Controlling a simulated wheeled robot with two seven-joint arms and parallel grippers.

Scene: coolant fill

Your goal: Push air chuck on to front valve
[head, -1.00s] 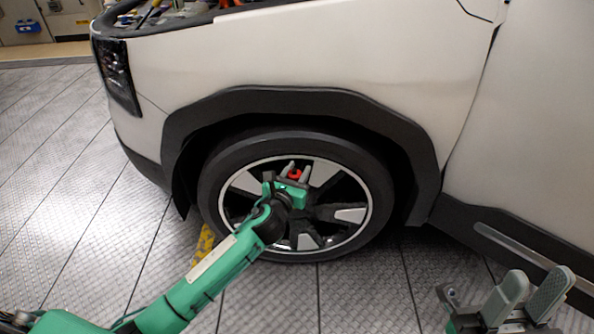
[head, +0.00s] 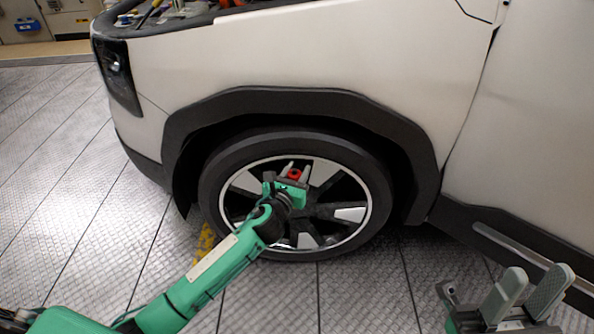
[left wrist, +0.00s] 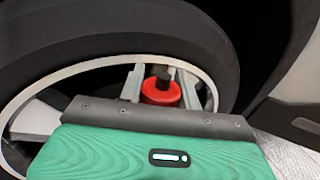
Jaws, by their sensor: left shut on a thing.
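My left gripper (head: 295,172) is at the front wheel, in front of the upper spokes. Its fingers are shut on a red air chuck (head: 294,174). In the left wrist view the red chuck (left wrist: 161,90) sits between the two grey fingers, with a dark tip pointing up and away. The front valve is not distinguishable, and I cannot tell whether the chuck touches it. The front wheel (head: 343,239) has a dark tire and a silver rim. My right gripper (head: 527,294) is at the lower right, its two grey fingers apart and empty.
The white car body (head: 290,50) fills the upper part, with a dark wheel arch (head: 300,103) close above the tire. The metal plate floor (head: 50,200) is clear at the left.

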